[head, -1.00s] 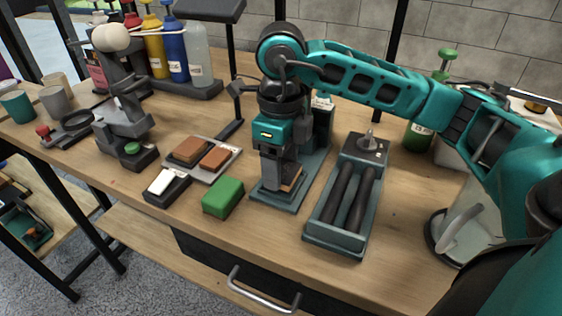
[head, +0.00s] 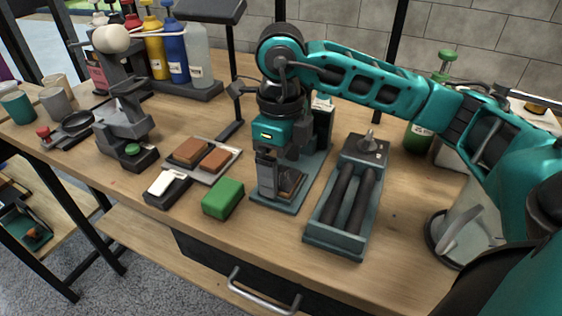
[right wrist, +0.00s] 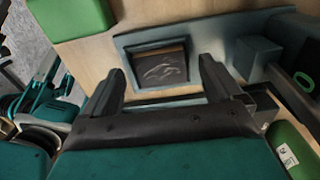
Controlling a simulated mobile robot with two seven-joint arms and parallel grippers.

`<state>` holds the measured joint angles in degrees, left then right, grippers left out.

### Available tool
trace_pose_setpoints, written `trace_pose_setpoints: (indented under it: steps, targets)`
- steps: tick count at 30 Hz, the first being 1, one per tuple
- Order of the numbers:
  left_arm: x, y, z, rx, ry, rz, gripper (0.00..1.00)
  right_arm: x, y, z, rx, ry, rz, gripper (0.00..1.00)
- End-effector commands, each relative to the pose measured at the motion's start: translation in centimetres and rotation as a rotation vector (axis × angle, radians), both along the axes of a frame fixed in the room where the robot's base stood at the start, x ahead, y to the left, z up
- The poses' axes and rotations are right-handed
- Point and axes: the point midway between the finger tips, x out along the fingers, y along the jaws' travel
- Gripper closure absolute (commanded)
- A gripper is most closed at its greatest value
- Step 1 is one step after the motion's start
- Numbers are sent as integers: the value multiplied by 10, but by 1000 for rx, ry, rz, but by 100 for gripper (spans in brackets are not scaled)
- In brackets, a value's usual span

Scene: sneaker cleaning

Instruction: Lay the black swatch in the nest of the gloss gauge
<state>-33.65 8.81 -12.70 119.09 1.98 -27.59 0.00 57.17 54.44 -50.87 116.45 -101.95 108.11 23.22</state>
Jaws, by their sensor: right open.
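The black swatch (right wrist: 160,66) is a dark, slightly shiny square. It lies in the nest of the gloss gauge (right wrist: 125,42), inside the raised grey-teal frame, with a thin brown border showing around it. In the head view the swatch (head: 290,181) is partly hidden behind my fingers, and the gauge's base (head: 272,203) sits on the bench. My right gripper (head: 278,186) is open just above the nest, and its fingers stand apart on either side of the swatch in the wrist view. I cannot tell whether the swatch lies fully flat. My left gripper is not in view.
A green block (head: 223,197) and a white-topped brush or block (head: 167,186) lie left of the gauge. A tray (head: 225,165) holds two brown blocks. A roller box (head: 318,236) stands close on the right. Bottles (head: 197,55) stand at the back left.

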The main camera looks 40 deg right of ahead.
Motion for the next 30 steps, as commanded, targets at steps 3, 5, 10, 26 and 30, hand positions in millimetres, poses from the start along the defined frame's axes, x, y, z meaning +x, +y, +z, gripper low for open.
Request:
trace_pose_setpoints:
  steps: [3,5,10,26,30]
  targets:
    - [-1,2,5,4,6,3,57,2,0,36,1,-8,0,7]
    - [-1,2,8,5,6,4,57,2,0,51,1,-8,1,7]
    - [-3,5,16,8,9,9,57,1,0,93,0,-8,-1,7]
    - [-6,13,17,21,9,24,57,0,0,129,1,-2,-1,7]
    - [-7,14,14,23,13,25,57,0,0,128,1,-2,-1,7]
